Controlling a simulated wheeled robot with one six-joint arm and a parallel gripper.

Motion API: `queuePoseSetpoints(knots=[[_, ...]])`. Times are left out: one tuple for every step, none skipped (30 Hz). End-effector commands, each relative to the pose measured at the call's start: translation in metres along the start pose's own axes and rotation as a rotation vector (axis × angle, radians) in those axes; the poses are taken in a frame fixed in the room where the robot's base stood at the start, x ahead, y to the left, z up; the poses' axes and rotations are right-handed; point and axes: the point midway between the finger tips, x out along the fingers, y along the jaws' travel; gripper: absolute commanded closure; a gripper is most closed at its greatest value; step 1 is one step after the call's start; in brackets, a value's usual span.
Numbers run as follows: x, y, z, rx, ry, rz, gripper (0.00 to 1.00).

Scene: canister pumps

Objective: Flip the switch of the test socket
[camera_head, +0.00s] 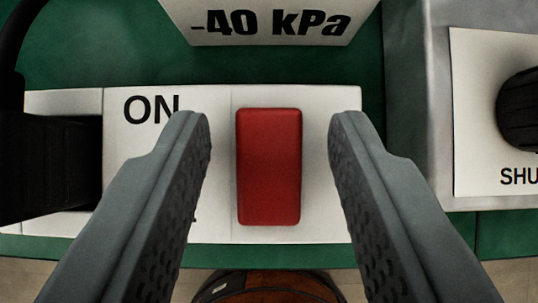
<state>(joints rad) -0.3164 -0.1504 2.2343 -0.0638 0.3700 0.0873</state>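The test socket (215,222) is a white plate on a green surface, in the middle of the head camera view. Its switch (269,167) is a red upright rocker, with "ON" printed on the plate to its left. My gripper (269,122) is open, with one grey finger to the left of the switch and one to its right. There is a gap on both sides, and nothing is held between the fingers. How far the fingertips are from the plate I cannot tell.
A black plug with a cable (50,165) sits at the left of the plate. A white sign reading "-40 kPa" (270,22) stands above. A grey metal box with a black knob (520,110) and a partly cut-off "SHU" label is at right. A round brown object (268,290) shows below.

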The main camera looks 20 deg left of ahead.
Motion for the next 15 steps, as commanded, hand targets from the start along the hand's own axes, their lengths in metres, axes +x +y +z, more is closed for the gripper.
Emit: queuePoseSetpoints(knots=[[0.000,0.000,0.000,0.000,0.000,0.000,0.56],[0.000,0.000,0.000,0.000,-0.001,0.000,0.56],[0.000,0.000,0.000,0.000,-0.001,0.000,0.56],[0.000,0.000,0.000,0.000,-0.001,0.000,0.56],[0.000,0.000,0.000,0.000,-0.001,0.000,0.56],[0.000,0.000,0.000,0.000,-0.001,0.000,0.56],[0.000,0.000,0.000,0.000,-0.001,0.000,0.56],[0.000,0.000,0.000,0.000,-0.001,0.000,0.56],[0.000,0.000,0.000,0.000,-0.001,0.000,0.56],[-0.001,0.000,0.000,0.000,-0.001,0.000,0.56],[-0.002,0.000,0.000,0.000,-0.001,0.000,0.56],[-0.004,0.000,0.000,0.000,-0.001,0.000,0.56],[-0.007,0.000,0.000,0.000,-0.001,0.000,0.56],[-0.009,0.000,0.000,0.000,0.000,0.000,0.56],[-0.014,0.000,0.000,0.000,0.000,0.000,0.56]])
